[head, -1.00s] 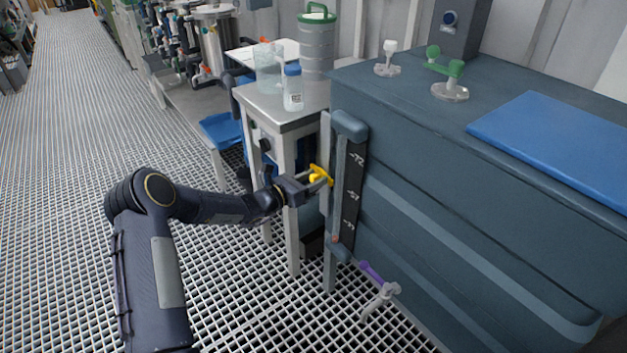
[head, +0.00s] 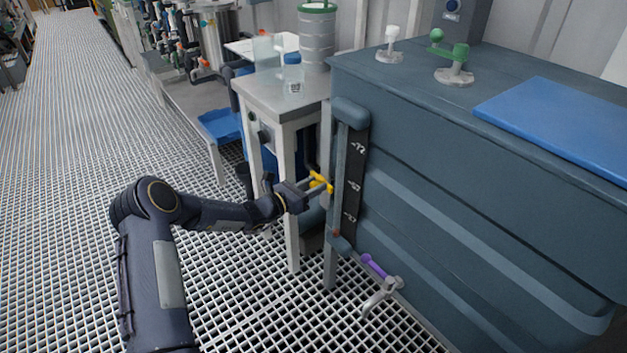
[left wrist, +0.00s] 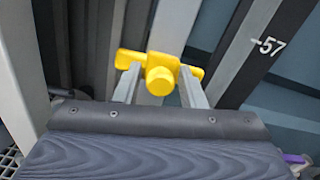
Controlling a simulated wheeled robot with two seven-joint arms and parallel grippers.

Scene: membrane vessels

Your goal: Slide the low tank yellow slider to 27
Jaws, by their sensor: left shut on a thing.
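The yellow slider (head: 320,181) is on the upright gauge at the left end of the blue-grey tank (head: 450,190). My left gripper (head: 314,187) is shut on it, coming from the left. In the left wrist view, the yellow slider (left wrist: 161,55) has a round knob between the two fingers and a crossbar beyond. The black scale strip (head: 353,190) has white numbers; the slider is about level with its middle mark. A 57 label (left wrist: 268,46) shows right of the slider in the left wrist view. The lowest label is too small to read surely. My right gripper is not in view.
A small side table (head: 284,92) with clear containers stands just behind my left gripper. Below the gauge, a tap with a purple handle (head: 374,266) sticks out. A red mark (head: 337,233) is low on the gauge. The grating floor at left is free.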

